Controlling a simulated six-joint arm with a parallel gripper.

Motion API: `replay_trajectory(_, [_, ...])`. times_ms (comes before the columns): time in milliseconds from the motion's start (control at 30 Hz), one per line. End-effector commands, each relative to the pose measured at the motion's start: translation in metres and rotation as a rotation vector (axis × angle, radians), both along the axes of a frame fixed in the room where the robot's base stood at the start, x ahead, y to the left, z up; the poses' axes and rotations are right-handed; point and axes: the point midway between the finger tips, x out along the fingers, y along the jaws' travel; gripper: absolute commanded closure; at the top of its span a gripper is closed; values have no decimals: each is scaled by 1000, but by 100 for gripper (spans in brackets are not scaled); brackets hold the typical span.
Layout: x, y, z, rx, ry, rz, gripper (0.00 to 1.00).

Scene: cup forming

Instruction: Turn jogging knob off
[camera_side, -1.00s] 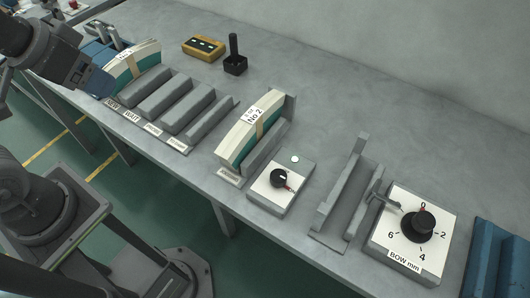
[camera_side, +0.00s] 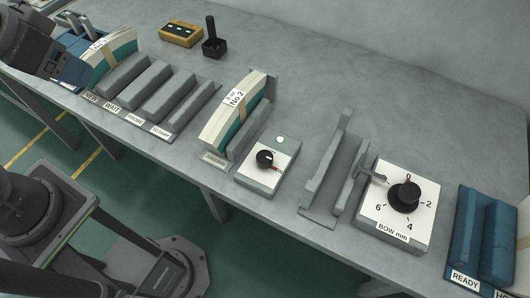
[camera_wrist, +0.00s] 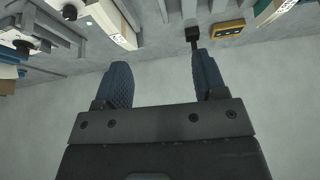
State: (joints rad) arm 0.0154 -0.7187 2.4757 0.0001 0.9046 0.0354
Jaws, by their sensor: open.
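A small black knob (camera_side: 265,158), which I take as the jogging knob, sits on a light-topped grey box (camera_side: 256,184) at mid-bench. A red mark shows at its lower right, and a small round pale lamp (camera_side: 280,139) is behind it. The knob's setting is too small to read surely. In the wrist view the small knob (camera_wrist: 70,12) is at the upper left, beyond my fingers. My gripper (camera_side: 76,72) is at the far left in the side view, well away from the knob. Its blue fingers stand apart and empty in the wrist view (camera_wrist: 163,78).
A larger BOW mm dial (camera_side: 405,196) stands right of an upright grey bracket (camera_side: 330,175). The No 2 pack (camera_side: 232,112) stands close left of the knob box. A yellow box (camera_side: 181,33) and black joystick (camera_side: 212,45) are behind. Blue READY holders (camera_side: 470,225) are at right.

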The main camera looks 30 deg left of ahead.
Motion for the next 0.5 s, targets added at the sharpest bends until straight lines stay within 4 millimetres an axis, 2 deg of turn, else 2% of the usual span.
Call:
replay_trajectory(167, [34,-26,9,91,79,-285,35])
replay_trajectory(267, [61,-50,9,161,131,-516,35])
replay_trajectory(367, [86,-79,4,225,174,-750,35])
replay_trajectory(500, [116,-128,-14,308,230,-1082,35])
